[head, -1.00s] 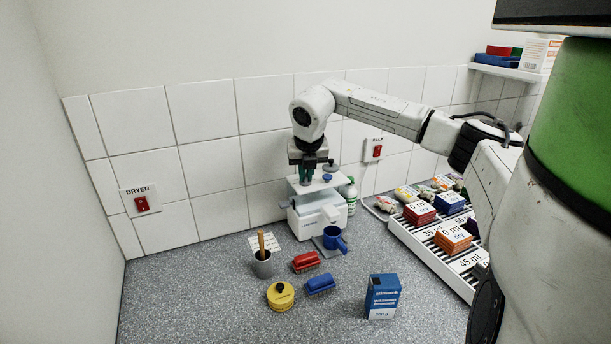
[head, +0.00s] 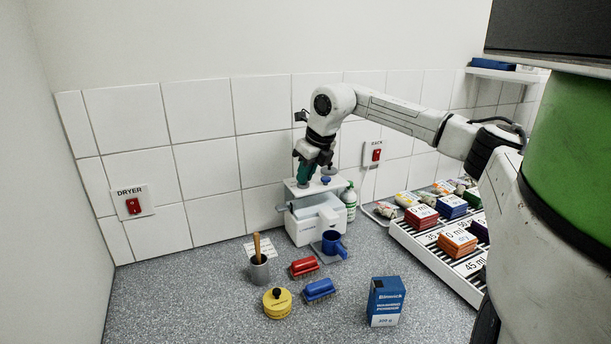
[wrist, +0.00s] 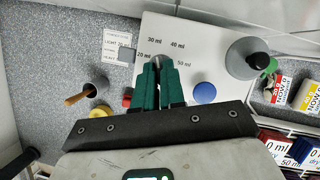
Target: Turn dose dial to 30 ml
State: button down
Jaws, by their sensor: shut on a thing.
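The dose dial sits on the white top plate (wrist: 190,35) of the dispenser (head: 318,226). Labels 20, 30, 40 and 50 ml curve around it in the wrist view. My gripper (wrist: 160,66) has green fingers and is shut on the dial from above. The fingers hide nearly all of the dial, so I cannot tell which mark it points at. In the head view my gripper (head: 304,183) leans over the left part of the plate. A blue knob (wrist: 204,93) stands on the same plate, right of the fingers. A blue cup (head: 333,243) is at the dispenser's front.
A grey pot with a wooden-handled tool (head: 259,268), red brush (head: 303,267), blue brush (head: 319,290), yellow round container (head: 278,303) and blue powder box (head: 386,302) stand in front. A green-white bottle (head: 349,202) is right of the dispenser. A rack (head: 425,248) holds packs.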

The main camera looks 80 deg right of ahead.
jog(key=shift+r, duration=0.1)
dwell(0.4)
jog(key=c, duration=1.2)
grip_release()
jog(key=b+v, duration=0.1)
jog(key=v, duration=0.9)
jog(key=shift+s+r, duration=0.2)
jog(key=shift+r, duration=0.05)
